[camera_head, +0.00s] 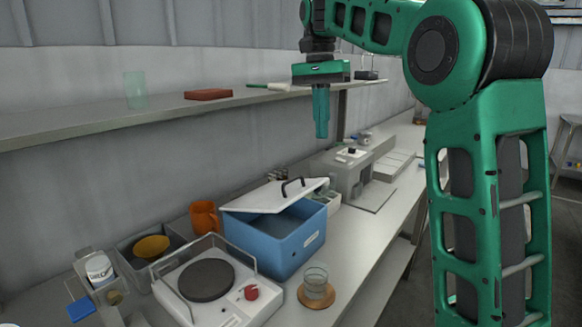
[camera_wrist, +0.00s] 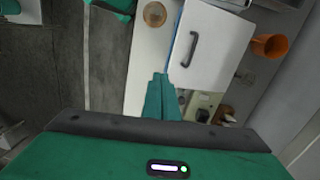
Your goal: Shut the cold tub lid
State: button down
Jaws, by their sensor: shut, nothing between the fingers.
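The cold tub (camera_head: 278,244) is a blue box with a pale label on its front, standing on the bench. Its white lid (camera_head: 262,197) with a dark handle (camera_head: 292,187) is partly raised, and a dark gap shows between lid and tub. In the wrist view the lid (camera_wrist: 212,55) fills the upper middle, with its handle (camera_wrist: 190,48) near its left side. My gripper (camera_head: 321,131) is shut and empty, pointing down above and to the right of the tub, clear of the lid. The shut fingers also show in the wrist view (camera_wrist: 160,80), just left of the lid's near edge.
A hot plate with a red knob (camera_head: 251,292) stands in front of the tub, with a glass beaker (camera_head: 316,282) on a wooden coaster beside it. An orange jug (camera_head: 204,217) stands behind left. A shelf (camera_head: 170,117) runs along the wall above. A grey instrument (camera_head: 348,172) stands beyond the tub.

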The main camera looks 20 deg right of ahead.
jog(key=w+a+r, duration=0.3)
jog(key=w+a, duration=0.1)
jog(key=a, duration=0.3)
send_over(291, 191)
jog(key=shift+m, duration=0.4)
notch_tip(291, 191, down, 14)
jog(key=shift+s+r, duration=0.1)
jog(key=shift+r, duration=0.15)
jog(key=shift+a, duration=0.1)
